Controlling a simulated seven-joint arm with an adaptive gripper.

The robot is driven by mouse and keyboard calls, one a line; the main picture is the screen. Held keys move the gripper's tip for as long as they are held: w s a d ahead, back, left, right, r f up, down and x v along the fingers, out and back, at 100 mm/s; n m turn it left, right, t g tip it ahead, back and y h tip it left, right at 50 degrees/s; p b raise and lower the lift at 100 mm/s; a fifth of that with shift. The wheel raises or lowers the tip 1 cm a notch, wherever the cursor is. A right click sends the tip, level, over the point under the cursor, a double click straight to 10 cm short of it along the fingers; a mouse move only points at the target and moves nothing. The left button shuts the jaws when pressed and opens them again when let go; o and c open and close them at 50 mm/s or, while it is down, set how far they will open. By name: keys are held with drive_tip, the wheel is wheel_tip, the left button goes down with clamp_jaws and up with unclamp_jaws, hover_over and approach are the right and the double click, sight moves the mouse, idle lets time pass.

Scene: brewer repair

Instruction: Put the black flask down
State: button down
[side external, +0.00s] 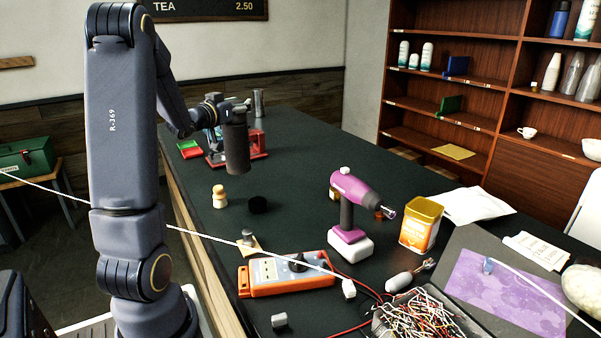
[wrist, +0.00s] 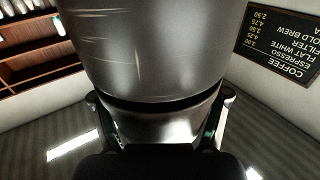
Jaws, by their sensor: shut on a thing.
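The black flask (side external: 236,148) hangs upright from my gripper (side external: 233,108) in the side view, and it appears to be clear of the dark table top (side external: 300,150). In the wrist view the flask (wrist: 155,45) fills the upper middle as a large dark, scratched cylinder with a shiny narrower band. My gripper's fingers (wrist: 160,125) are shut on that band from both sides. The flask hides much of what lies beyond it.
A red metal frame (side external: 255,147) stands behind the flask. A purple drill (side external: 350,205), orange meter (side external: 287,274) and yellow tin (side external: 421,225) crowd the front. The back right is clear.

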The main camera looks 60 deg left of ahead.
drive_tip(key=shift+s+a+r, duration=0.2)
drive_tip(key=shift+s+a, duration=0.35)
drive_tip(key=shift+s, duration=0.15)
drive_tip(key=w+a+f, duration=0.9)
drive_tip(key=a+f, duration=0.1)
drive_tip(key=f, duration=0.3)
drive_tip(key=shift+w, duration=0.3)
drive_tip(key=shift+f, duration=0.15)
drive_tip(key=shift+c, duration=0.2)
unclamp_jaws()
